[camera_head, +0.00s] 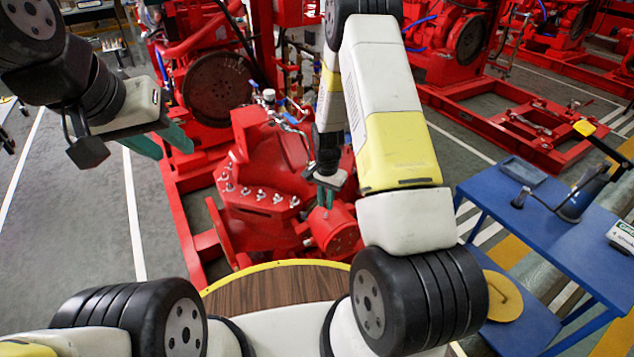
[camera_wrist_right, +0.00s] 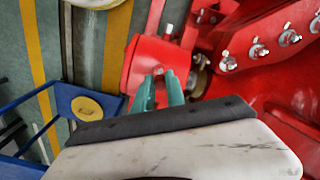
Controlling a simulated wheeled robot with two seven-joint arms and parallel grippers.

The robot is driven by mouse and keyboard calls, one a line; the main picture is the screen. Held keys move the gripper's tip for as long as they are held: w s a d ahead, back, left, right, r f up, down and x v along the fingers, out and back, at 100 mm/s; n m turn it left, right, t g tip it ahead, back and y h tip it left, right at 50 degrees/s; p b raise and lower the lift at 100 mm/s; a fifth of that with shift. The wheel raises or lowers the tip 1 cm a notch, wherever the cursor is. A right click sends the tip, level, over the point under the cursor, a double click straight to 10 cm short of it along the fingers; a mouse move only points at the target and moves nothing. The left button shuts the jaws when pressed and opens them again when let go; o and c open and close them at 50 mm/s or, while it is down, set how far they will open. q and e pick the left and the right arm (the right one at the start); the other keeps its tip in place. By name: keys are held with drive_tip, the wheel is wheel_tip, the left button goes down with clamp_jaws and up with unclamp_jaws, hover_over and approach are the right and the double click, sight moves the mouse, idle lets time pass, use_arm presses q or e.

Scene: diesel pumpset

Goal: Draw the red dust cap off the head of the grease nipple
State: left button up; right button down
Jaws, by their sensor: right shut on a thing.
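My right gripper (camera_head: 326,204) points down at the red cylindrical housing (camera_head: 335,230) on the front of the red pumpset. Its green fingers also show in the right wrist view (camera_wrist_right: 160,88), close together against the same red housing (camera_wrist_right: 150,62). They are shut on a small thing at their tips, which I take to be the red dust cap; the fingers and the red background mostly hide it. I cannot make out the grease nipple, nor whether the cap still touches it. My left gripper (camera_head: 174,153) is open and empty, away to the left above the floor.
The red pump casing (camera_head: 262,190) with several bolts stands left of the right gripper. A blue table (camera_head: 540,215) with a tablet and a dark container stands at the right. Grey floor (camera_head: 80,210) at the left is clear.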

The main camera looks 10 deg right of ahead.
drive_tip(key=shift+r, duration=1.9)
